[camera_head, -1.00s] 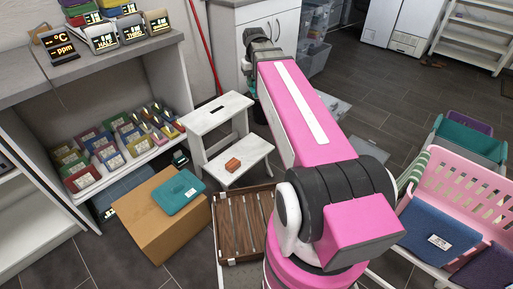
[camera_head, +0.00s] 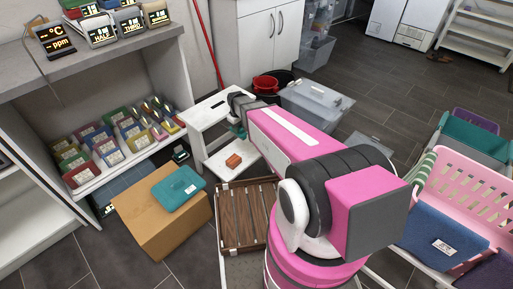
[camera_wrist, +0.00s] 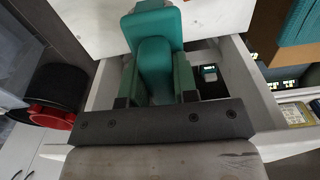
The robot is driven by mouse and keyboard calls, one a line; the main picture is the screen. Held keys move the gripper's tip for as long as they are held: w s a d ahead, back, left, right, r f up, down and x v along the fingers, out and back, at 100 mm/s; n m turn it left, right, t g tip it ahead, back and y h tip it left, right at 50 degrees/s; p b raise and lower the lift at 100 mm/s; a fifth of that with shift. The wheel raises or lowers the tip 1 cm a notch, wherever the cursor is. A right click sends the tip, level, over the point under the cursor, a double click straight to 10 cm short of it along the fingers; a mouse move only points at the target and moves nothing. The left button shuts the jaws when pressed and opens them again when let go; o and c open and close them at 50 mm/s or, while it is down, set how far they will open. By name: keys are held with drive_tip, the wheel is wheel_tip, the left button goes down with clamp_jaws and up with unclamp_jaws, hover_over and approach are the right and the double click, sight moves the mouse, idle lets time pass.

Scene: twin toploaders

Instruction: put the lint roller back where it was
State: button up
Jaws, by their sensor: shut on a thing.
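The lint roller appears as a teal piece with a rounded handle (camera_wrist: 155,70) between my fingers in the wrist view. My gripper (camera_wrist: 155,92) is shut on it. In the head view, a small teal part of it (camera_head: 238,132) shows below my wrist, beside the right end of the white step stool's upper step (camera_head: 208,107). The white stool surface (camera_wrist: 210,18) lies beyond the roller in the wrist view. I cannot tell whether the roller touches the stool. My arm hides part of the stool.
An orange-red block (camera_head: 233,160) lies on the stool's lower step. A cardboard box (camera_head: 165,222) with a teal item (camera_head: 178,188) stands front left. A red bowl (camera_head: 266,84) and a clear lidded bin (camera_head: 316,100) are behind my arm. A pink basket (camera_head: 470,190) is at right.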

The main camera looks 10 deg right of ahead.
drive_tip(key=shift+s+a+f, duration=0.1)
drive_tip(key=shift+a+f, duration=0.05)
drive_tip(key=shift+f, duration=0.5)
drive_tip(key=shift+a+f, duration=0.1)
drive_tip(key=shift+f, duration=0.5)
drive_tip(key=shift+d+f, duration=0.2)
drive_tip(key=shift+f, duration=0.15)
drive_tip(key=shift+w+d+f, duration=0.65)
drive_tip(key=shift+d+f, duration=1.1)
drive_tip(key=shift+w+d+f, duration=0.65)
drive_tip(key=shift+d+f, duration=1.05)
drive_tip(key=shift+f, duration=0.1)
drive_tip(key=shift+w+d+f, duration=0.65)
drive_tip(key=shift+d+f, duration=1.1)
drive_tip(key=shift+f, duration=0.15)
drive_tip(key=o, duration=0.9)
